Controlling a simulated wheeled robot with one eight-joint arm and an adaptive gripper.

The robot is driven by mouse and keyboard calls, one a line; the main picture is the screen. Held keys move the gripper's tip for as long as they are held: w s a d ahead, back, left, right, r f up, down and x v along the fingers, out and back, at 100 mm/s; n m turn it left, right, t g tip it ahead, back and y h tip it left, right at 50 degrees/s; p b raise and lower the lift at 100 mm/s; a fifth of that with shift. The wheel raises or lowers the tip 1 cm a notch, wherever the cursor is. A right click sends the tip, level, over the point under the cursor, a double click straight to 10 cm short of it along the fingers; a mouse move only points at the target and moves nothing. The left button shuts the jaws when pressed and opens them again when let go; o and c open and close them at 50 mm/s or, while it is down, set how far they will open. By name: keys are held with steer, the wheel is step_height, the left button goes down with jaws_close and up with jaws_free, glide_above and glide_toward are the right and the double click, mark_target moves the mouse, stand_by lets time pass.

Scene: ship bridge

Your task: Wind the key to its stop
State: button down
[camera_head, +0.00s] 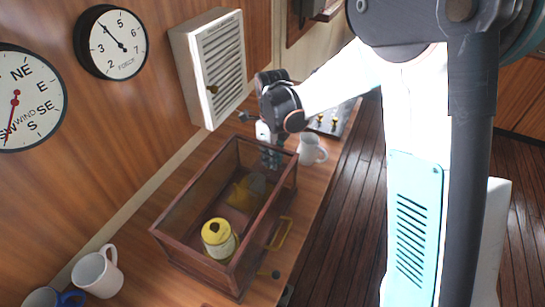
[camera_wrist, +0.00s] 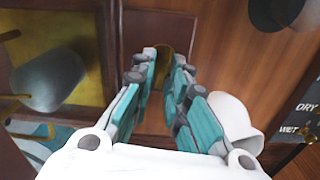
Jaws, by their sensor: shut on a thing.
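My gripper (camera_head: 271,158) reaches down at the far end of a wood-framed, clear-sided case (camera_head: 170,240) on the wooden counter. In the wrist view, its teal fingers (camera_wrist: 163,72) are closed on a brass-coloured piece, which looks like the key (camera_wrist: 162,60). The fingers hide much of the key, and its turn angle cannot be read. In the head view the key is hidden behind the gripper and case. Inside the case are a yellow-topped, jar-like item (camera_head: 219,238) and a yellow piece with a grey rounded part (camera_head: 245,193).
A white mug (camera_head: 312,149) stands close beside my gripper, also in the wrist view (camera_wrist: 236,122). Another white mug (camera_head: 98,272) and a blue one (camera_head: 52,298) are at the near left. A louvred wall box (camera_head: 212,65) hangs behind. A switch panel (camera_head: 335,117) lies beyond.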

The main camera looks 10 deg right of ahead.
steer(key=c, duration=1.8)
jaws_free()
steer(key=shift+r, duration=0.15)
step_height(320, 180, up, 12)
steer(key=shift+f, duration=0.1)
